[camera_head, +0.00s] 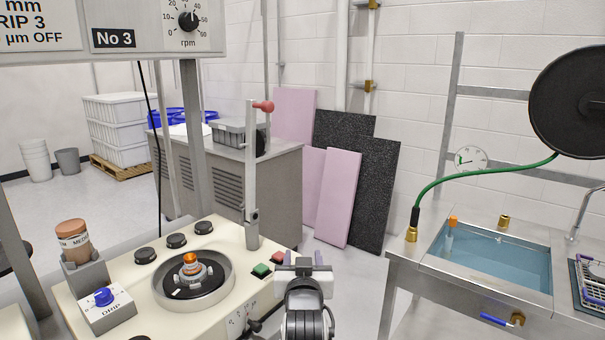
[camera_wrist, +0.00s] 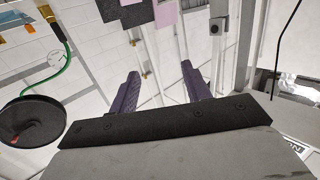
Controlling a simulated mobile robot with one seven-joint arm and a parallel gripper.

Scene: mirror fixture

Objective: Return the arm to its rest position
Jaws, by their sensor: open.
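My gripper (camera_head: 304,262) is at the bottom centre of the head view, beside the right edge of the cream machine (camera_head: 215,300). My dark wrist joint shows below it. In the wrist view my gripper (camera_wrist: 160,82) shows two dark purple fingers spread well apart. Nothing is between them. The wrist view is upside down, with wall and pipes beyond the fingers.
A metal post with a red-knobbed lever (camera_head: 252,170) stands beside my gripper. Green and red buttons (camera_head: 262,270) are close on its left. A metal sink bench (camera_head: 400,262) stands at right, holding blue water (camera_head: 490,262). Pink and black panels (camera_head: 340,197) lean behind.

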